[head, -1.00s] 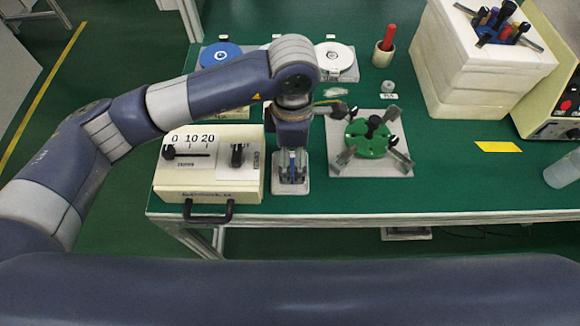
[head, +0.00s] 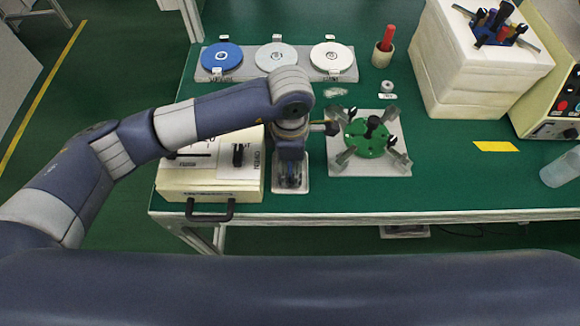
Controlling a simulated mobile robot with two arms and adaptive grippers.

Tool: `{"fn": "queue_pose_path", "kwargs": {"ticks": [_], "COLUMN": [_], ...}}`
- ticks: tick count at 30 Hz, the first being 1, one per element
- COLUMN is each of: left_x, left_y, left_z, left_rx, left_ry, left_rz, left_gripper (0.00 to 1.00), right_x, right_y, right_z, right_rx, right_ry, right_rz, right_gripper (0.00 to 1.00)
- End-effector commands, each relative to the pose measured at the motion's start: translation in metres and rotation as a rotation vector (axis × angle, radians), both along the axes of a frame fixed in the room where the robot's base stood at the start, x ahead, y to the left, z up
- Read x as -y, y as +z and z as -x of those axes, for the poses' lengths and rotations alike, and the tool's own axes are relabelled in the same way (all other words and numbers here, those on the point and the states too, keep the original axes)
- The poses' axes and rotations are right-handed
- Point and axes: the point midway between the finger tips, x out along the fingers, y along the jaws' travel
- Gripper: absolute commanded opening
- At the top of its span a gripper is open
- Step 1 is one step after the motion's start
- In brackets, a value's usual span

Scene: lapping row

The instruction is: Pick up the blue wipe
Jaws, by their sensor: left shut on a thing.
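My left gripper (head: 290,180) points down over a small pale tray (head: 292,188), between the cream box and the green fixture. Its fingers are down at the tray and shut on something. Only a little bluish colour shows at the fingertips; this fits the blue wipe, which my gripper and wrist mostly hide. No other blue wipe is seen on the table. I cannot tell whether it is clear of the tray. My right gripper is not in view.
The cream box (head: 210,180) with a front handle stands just left of the gripper. A green round fixture (head: 367,141) with metal clamps is just right. A rack with blue and white discs (head: 221,58) lies behind. White foam blocks (head: 465,75) stand further right.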

Motion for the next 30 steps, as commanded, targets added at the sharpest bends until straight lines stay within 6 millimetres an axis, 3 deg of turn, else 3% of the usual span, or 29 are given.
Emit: {"fn": "queue_pose_path", "kwargs": {"ticks": [8, 17, 30], "left_x": [0.0, 0.0, 0.057], "left_y": [0.004, 0.041, 0.045], "left_z": [0.0, -0.001, 0.097], "left_rx": [0.0, 0.003, 0.001], "left_ry": [0.0, -0.001, -0.007], "left_rz": [0.0, 0.001, 0.003], "left_gripper": [0.35, 0.35, 0.35], "right_x": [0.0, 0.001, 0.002], "right_y": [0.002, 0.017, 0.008], "right_z": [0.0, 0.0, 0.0], "right_rx": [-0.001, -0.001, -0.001], "right_ry": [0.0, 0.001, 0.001], "right_rz": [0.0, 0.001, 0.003], "right_gripper": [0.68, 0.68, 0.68]}}
